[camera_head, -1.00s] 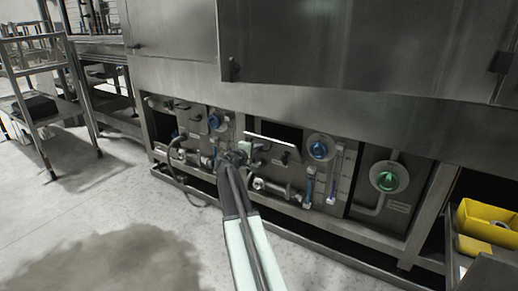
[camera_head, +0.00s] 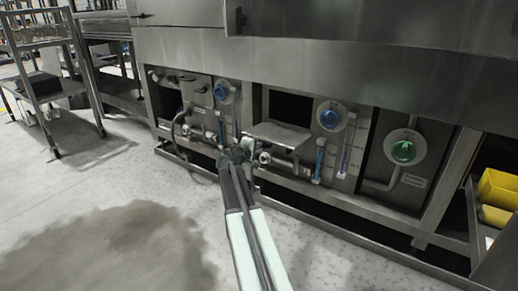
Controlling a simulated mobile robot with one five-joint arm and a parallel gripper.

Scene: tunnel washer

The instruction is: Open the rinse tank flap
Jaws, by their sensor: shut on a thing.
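A grey metal flap (camera_head: 280,137) on the washer's lower front juts outward, nearly level, below a dark rectangular opening (camera_head: 289,106). My gripper (camera_head: 240,154) is at the flap's front left corner, low before the washer. It is shut on the flap, though the exact grip is small and partly hidden by my arm. A second flap-like panel with a handle (camera_head: 197,90) sits closed further left, beside another blue knob (camera_head: 223,92).
Pipes and valves (camera_head: 282,163) run below the flap. A metal cart (camera_head: 44,80) stands at left.

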